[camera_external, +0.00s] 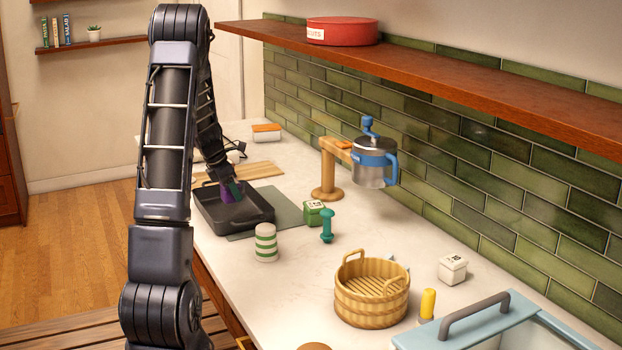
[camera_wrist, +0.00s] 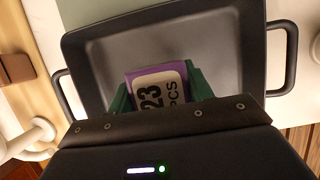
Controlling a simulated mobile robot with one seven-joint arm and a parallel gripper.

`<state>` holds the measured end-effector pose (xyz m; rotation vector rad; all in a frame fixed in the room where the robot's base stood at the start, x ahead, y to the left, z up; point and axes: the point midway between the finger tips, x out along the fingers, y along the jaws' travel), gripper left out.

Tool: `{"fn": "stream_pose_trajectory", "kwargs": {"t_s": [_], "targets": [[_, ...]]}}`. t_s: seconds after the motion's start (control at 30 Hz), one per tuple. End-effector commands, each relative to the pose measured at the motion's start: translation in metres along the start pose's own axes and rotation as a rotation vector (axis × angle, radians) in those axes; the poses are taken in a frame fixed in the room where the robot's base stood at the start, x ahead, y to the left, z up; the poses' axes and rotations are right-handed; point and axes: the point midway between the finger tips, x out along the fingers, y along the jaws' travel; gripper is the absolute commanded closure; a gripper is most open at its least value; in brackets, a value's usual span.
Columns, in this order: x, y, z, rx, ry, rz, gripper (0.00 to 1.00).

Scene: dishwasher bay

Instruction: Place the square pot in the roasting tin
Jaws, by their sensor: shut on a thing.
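The dark roasting tin (camera_external: 262,222) lies on the worktop, and its grey inside fills much of the wrist view (camera_wrist: 205,40). A small purple square pot (camera_external: 226,196) with a pale label reading "23 PCS" is between the green fingers of my gripper (camera_wrist: 160,88). In the wrist view, the pot (camera_wrist: 141,73) shows against the tin's floor. My gripper (camera_external: 232,189) is shut on the pot, within the tin's outline. Whether the pot touches the tin's floor cannot be told. Its lower part is hidden.
A green labelled pot (camera_external: 314,212), a striped jar (camera_external: 265,243) and a teal dumbbell-shaped item (camera_external: 327,226) stand near the tin. A wooden stand (camera_external: 326,170), blue-handled canister (camera_external: 375,166), basket (camera_external: 372,306) and white labelled pot (camera_external: 453,269) are further right. A shelf (camera_external: 440,62) overhangs the back.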

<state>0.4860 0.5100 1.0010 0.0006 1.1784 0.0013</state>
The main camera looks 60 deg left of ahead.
Motion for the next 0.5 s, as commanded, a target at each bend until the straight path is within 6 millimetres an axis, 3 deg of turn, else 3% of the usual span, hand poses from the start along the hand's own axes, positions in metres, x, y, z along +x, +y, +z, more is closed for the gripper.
{"fn": "stream_pose_trajectory", "kwargs": {"t_s": [0.3,0.5], "targets": [[0.035,0.000,-0.014,0.000,0.000,-0.001,0.76],[0.036,0.000,-0.014,0.001,0.000,0.000,0.76]]}}
